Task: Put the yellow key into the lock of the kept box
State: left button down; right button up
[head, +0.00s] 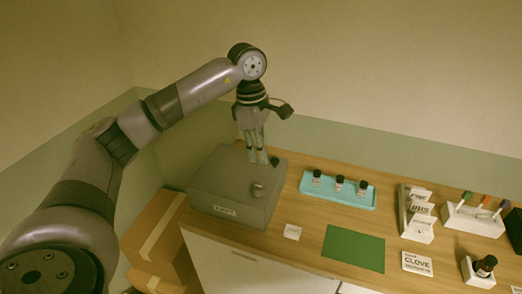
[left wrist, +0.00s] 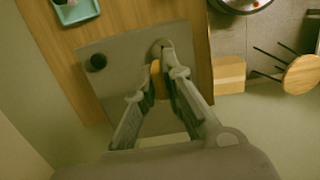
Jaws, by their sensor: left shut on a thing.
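A grey box (head: 232,192) with a small front label stands at the left end of the wooden table. A round dark knob (head: 258,189) sits on its top; the knob also shows in the left wrist view (left wrist: 97,62). My left gripper (head: 257,156) points down over the back part of the box top. In the left wrist view its fingers (left wrist: 157,85) are shut on the yellow key (left wrist: 155,75). My right gripper is not in view.
A turquoise tray (head: 309,190) with three dark bottles stands right of the box. A stool (left wrist: 301,75) shows in the left wrist view.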

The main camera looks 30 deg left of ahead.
aim_at(257, 164)
pick_arm(q)
jog(key=shift+s+a+f, duration=0.1)
jog(key=shift+f, duration=0.2)
notch_tip(257, 164, down, 3)
jog(key=b, duration=0.2)
jog(key=shift+b, duration=0.4)
jog(key=shift+f+b, duration=0.7)
jog(key=shift+f, duration=0.4)
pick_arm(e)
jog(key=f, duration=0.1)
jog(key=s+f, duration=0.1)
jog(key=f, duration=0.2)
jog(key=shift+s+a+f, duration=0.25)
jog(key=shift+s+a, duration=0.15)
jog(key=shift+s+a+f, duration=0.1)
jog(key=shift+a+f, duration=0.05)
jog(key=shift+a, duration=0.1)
pick_arm(q)
jog(key=shift+f+b, duration=0.65)
jog(key=shift+b, duration=0.05)
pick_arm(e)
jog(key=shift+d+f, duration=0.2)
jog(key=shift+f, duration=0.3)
pick_arm(q)
jog(key=shift+f+b, duration=0.6)
jog(key=shift+f, duration=0.2)
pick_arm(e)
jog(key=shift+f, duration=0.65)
